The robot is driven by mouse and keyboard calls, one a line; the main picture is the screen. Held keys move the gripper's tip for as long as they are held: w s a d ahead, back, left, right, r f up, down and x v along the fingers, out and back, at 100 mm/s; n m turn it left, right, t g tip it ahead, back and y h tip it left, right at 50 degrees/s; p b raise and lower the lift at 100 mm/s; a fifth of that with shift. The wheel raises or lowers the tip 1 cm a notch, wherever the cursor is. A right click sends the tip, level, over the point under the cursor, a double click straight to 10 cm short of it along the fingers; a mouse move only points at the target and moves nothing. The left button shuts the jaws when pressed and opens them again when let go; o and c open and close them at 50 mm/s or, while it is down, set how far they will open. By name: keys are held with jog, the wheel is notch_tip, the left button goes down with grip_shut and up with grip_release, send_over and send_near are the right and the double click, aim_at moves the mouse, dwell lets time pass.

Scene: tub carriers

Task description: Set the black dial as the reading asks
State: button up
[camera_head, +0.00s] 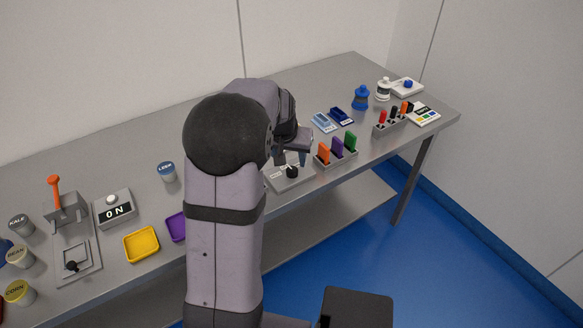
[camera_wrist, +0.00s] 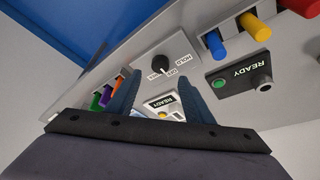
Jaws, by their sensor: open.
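The black dial (camera_head: 291,171) sits on a light grey plate (camera_head: 279,182) near the table's front edge. In the wrist view the dial (camera_wrist: 163,64) lies just beyond the fingertips, with labels around it; HOLD and OFF are legible, a third is unclear. Its exact pointing is too small to tell. A small panel reading READY (camera_wrist: 161,101) shows between my fingers, and a dark box also reading READY (camera_wrist: 238,71) stands to the right. My gripper (camera_head: 292,155) is open and empty above and behind the dial; its two fingers (camera_wrist: 158,80) show apart, not touching the dial.
A holder with orange, purple and green pieces (camera_head: 337,151) stands close right of the dial. Blue, yellow and red cylinders (camera_wrist: 254,27) show in the wrist view. A yellow tray (camera_head: 141,244), an ON box (camera_head: 114,209) and an orange lever (camera_head: 55,192) are at left.

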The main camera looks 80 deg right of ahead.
aim_at(292, 170)
jog(key=shift+f, duration=0.15)
jog(key=shift+p+x, duration=0.95)
jog(key=shift+x, duration=2.55)
jog(key=shift+c, duration=0.2)
jog(key=c, duration=1)
